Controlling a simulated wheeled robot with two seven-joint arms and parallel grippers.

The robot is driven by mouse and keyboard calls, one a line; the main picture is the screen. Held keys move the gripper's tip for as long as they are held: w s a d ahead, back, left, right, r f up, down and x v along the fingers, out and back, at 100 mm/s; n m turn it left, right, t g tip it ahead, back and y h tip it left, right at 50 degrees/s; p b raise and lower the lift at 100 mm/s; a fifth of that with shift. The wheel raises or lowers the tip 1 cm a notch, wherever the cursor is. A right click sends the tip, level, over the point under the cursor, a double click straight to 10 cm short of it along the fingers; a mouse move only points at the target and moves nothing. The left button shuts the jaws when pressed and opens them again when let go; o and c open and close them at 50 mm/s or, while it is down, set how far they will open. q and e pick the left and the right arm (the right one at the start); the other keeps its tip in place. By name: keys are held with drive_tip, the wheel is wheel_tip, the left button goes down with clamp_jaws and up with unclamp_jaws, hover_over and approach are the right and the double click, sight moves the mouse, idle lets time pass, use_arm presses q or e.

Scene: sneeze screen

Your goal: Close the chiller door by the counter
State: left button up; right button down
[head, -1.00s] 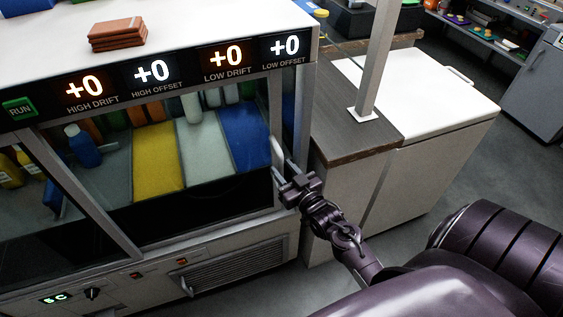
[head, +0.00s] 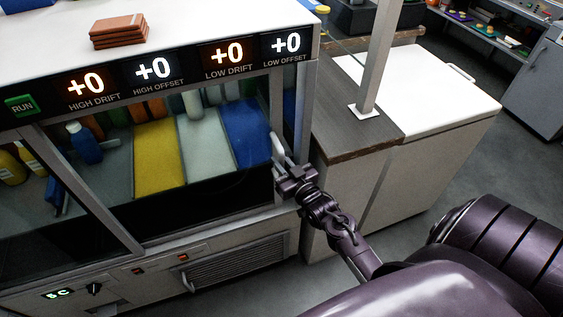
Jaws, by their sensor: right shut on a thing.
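The chiller (head: 190,240) is a glass-fronted cabinet filling the left half of the head view. Its right-hand door (head: 215,190) is a dark glass pane in a grey metal frame, with yellow, white and blue strips showing behind it. A pale upright handle (head: 277,145) is at the door's right edge, near the counter. My right gripper (head: 283,162) is shut on this handle, and its fingers partly hide it. I cannot tell how wide any gap at the door's edge is. My left gripper is not in view.
A counter (head: 350,125) with a dark wooden top and a grey post (head: 378,60) stands just right of the chiller. A white-lidded chest (head: 440,105) is beside it. Terracotta-coloured slabs (head: 117,32) lie on the chiller top. Grey floor is clear at the right.

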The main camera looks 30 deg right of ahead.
drive_tip(key=shift+s+d, duration=0.2)
drive_tip(key=shift+d, duration=0.55)
drive_tip(key=shift+s+d, duration=0.15)
drive_tip(key=shift+d, duration=0.6)
drive_tip(key=shift+s+d, duration=0.2)
drive_tip(key=shift+d, duration=0.55)
drive_tip(key=c, duration=1.4)
unclamp_jaws()
drive_tip(key=shift+c, duration=0.2)
drive_tip(key=shift+a, duration=0.1)
drive_tip(key=s+b, duration=0.1)
drive_tip(key=s, duration=0.6)
drive_tip(key=shift+s+a+b, duration=0.15)
drive_tip(key=shift+s+b, duration=0.2)
drive_tip(key=shift+s, duration=0.05)
